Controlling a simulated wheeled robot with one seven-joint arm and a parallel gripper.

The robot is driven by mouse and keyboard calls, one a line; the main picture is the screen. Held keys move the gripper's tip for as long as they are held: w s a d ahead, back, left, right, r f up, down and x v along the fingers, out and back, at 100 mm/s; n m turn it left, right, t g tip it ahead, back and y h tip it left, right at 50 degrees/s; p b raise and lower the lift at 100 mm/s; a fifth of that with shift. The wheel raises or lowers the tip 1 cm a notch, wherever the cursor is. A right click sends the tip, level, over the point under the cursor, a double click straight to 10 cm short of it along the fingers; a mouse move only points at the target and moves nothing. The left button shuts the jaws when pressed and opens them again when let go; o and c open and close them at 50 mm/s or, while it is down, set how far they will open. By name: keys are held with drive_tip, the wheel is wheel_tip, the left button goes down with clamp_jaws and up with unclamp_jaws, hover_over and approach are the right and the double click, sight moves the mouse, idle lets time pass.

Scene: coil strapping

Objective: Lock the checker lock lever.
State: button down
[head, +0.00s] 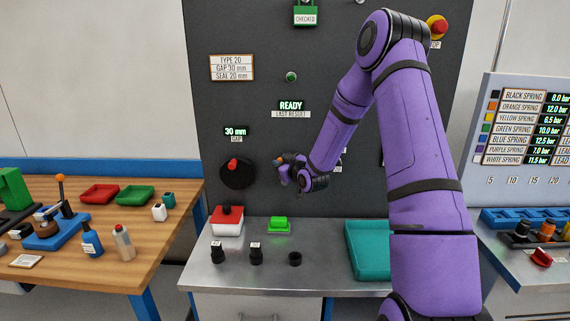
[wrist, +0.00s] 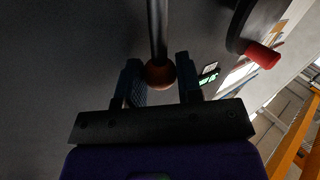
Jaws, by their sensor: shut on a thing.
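The checker lock lever shows in the wrist view as a dark rod (wrist: 157,28) ending in an orange-brown ball knob (wrist: 159,74). The knob sits between the two fingers of my gripper (wrist: 157,66), which is shut on it. In the head view the orange knob (head: 279,160) shows at the tip of my gripper (head: 284,168), in front of the dark checker panel (head: 215,115). My gripper and wrist hide most of the lever there. The panel display reads READY (head: 291,105).
A black dial with a red handle (head: 233,164) is left of my gripper. Below are a red-and-white box (head: 228,225), a bright green block (head: 279,225), several small black parts and a teal tray (head: 366,262). A wooden bench (head: 150,235) stands at left.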

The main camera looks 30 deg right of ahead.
sight(263, 179)
drive_tip(key=shift+w+a+f+n+g, duration=0.15)
drive_tip(key=shift+w+a+n+g, duration=0.45)
drive_tip(key=shift+a+n+g, duration=0.3)
drive_tip(key=shift+w+a+f+n+g+h, duration=0.25)
drive_tip(key=shift+a+n+h, duration=0.1)
drive_tip(key=shift+n, duration=0.15)
drive_tip(key=shift+w+a+f+n+g+h, duration=0.25)
drive_tip(key=shift+a+n, duration=0.1)
drive_tip(key=shift+n, duration=0.15)
drive_tip(key=shift+w+a+f+n+g+h, duration=0.3)
drive_tip(key=shift+a+f+n+g+h, duration=0.15)
drive_tip(key=shift+a+n+g, duration=0.2)
drive_tip(key=shift+w+a+f+n+g+h, duration=0.25)
drive_tip(key=shift+f+n+g+h, duration=0.1)
drive_tip(key=shift+f+n+g, duration=0.1)
drive_tip(key=shift+w+a+f+n+g+h, duration=0.1)
drive_tip(key=shift+a+f+n+g+h, duration=0.1)
drive_tip(key=shift+f+n+g+h, duration=0.15)
drive_tip(key=shift+w+a+f+n+g+h, duration=0.1)
drive_tip(key=shift+f+n+g+h, duration=0.1)
drive_tip(key=shift+f+n, duration=0.15)
drive_tip(key=shift+w+a+f+n+g+h, duration=0.1)
drive_tip(key=shift+f+n+h, duration=0.1)
drive_tip(key=shift+f, duration=0.1)
drive_tip(key=shift+f+n+g+h, duration=0.25)
drive_tip(key=shift+f+n+h, duration=0.15)
drive_tip(key=shift+f, duration=0.1)
